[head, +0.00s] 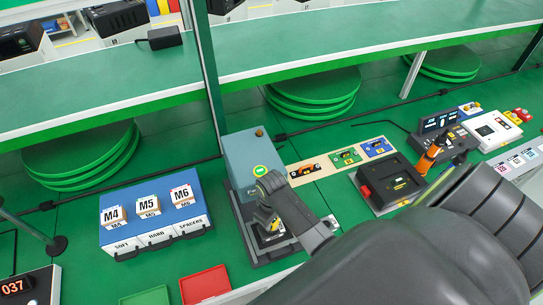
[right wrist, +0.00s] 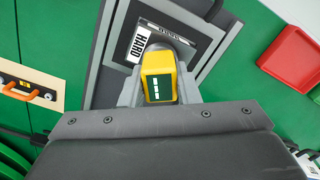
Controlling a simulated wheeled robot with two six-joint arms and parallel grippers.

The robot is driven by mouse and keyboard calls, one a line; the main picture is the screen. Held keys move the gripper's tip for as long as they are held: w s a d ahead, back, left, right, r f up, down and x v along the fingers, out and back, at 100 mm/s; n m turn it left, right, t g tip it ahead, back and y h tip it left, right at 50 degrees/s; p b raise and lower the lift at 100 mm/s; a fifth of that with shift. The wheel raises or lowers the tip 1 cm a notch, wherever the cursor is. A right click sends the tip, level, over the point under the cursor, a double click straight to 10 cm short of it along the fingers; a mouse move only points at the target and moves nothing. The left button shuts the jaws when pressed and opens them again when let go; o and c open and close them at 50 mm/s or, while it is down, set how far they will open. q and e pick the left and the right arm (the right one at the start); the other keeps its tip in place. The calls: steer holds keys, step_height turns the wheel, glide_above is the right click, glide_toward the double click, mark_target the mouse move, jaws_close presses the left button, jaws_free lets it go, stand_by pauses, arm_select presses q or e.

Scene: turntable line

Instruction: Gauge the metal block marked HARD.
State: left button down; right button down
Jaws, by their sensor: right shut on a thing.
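My right gripper (head: 268,205) is over the dark base of a grey-blue upright machine (head: 246,158) in the head view. It is shut on a yellow piece with a dark, white-marked face (right wrist: 158,84), between its fingers (right wrist: 160,92) in the right wrist view. Whether these labels are on the metal block or on the machine, I cannot tell. My left gripper is not in view.
A blue case (head: 153,218) with M4, M5 and M6 cards and drawers marked SOFT, HARD and SPACERS stands left. A red tray (head: 205,284) and a green tray (head: 145,297) lie in front. A black device (head: 390,184) stands right. A green shelf (head: 100,92) crosses behind.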

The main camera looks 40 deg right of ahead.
steer(key=shift+f, duration=0.5)
stand_by(0.8)
steer(key=c, duration=1)
jaws_free()
